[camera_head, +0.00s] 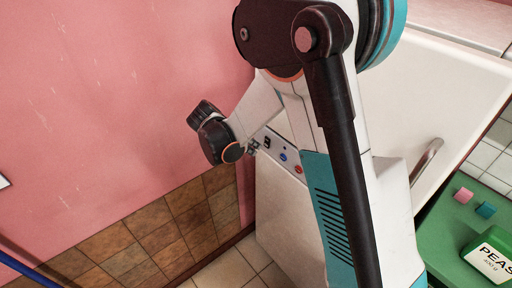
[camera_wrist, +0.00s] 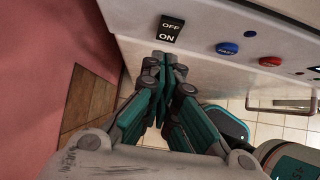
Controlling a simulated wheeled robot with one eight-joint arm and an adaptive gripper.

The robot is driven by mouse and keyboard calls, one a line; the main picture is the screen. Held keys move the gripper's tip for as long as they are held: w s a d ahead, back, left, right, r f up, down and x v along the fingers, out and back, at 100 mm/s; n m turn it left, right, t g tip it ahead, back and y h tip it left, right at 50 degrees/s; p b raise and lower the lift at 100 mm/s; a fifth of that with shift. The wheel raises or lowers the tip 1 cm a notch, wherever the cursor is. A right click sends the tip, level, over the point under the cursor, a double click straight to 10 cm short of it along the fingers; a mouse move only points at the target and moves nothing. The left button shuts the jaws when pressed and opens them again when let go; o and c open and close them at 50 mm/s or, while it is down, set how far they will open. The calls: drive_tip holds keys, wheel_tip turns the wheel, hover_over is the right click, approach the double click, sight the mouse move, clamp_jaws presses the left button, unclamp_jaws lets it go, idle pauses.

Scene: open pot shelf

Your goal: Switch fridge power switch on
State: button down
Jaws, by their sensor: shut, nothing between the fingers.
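The fridge power switch (camera_wrist: 172,29) is a small black rocker marked OFF and ON, on the white front panel of the fridge (camera_wrist: 215,22) in the wrist view. In the head view the switch (camera_head: 267,143) is a small dark spot at the left end of the control panel. My gripper (camera_wrist: 165,58) is shut and empty, with its fingertips just below the ON end of the switch. Whether they touch it I cannot tell. In the head view my gripper (camera_head: 254,147) is small beside the panel, and my arm hides much of the fridge.
A blue button (camera_wrist: 227,48) and a red button (camera_wrist: 270,61) sit right of the switch. A pink wall (camera_head: 110,110) with brown tiles is close on the left.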

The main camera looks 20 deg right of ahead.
drive_tip(key=p+v, duration=0.2)
drive_tip(key=v, duration=0.9)
drive_tip(key=shift+s+a+f, duration=0.2)
drive_tip(key=shift+a+f, duration=0.1)
drive_tip(key=shift+a, duration=0.05)
drive_tip(key=shift+s+a+f+h, duration=0.15)
drive_tip(key=shift+a+f+h, duration=0.15)
drive_tip(key=shift+f, duration=0.3)
drive_tip(key=shift+s+a+f+h, duration=0.1)
drive_tip(key=shift+a+f+h, duration=0.15)
drive_tip(key=shift+f, duration=0.3)
drive_tip(key=shift+a, duration=0.1)
